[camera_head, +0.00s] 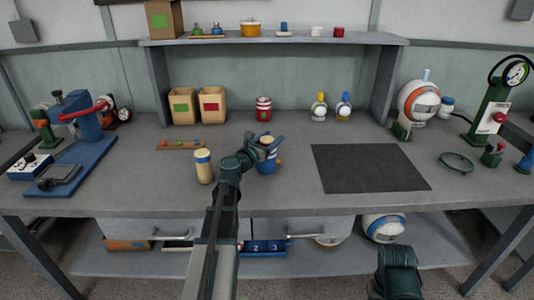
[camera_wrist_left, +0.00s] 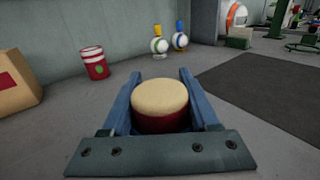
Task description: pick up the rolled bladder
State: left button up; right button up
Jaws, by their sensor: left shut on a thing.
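My left gripper (camera_head: 267,152) is over the middle of the workbench, its blue fingers shut on a short roll (camera_wrist_left: 160,96) with a cream top and dark red side, which I take for the rolled bladder. In the head view its cream top (camera_head: 266,139) shows between the fingers. The roll is upright; its lower part is hidden, and I cannot tell whether it touches the bench. My right gripper is not in view; only part of my right arm shows at the bottom right.
A dark mat (camera_head: 370,168) lies to the right. A red-and-white can (camera_head: 263,109), two small bottles (camera_head: 331,107) and two wooden bins (camera_head: 197,106) stand behind. A blue press (camera_head: 75,120) is at left, a green gauge stand (camera_head: 490,110) at right. The front bench strip is clear.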

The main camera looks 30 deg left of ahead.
pick_arm(q)
jog(key=shift+r, duration=0.15)
notch_tip(320, 180, up, 18)
jog(key=p, duration=1.8)
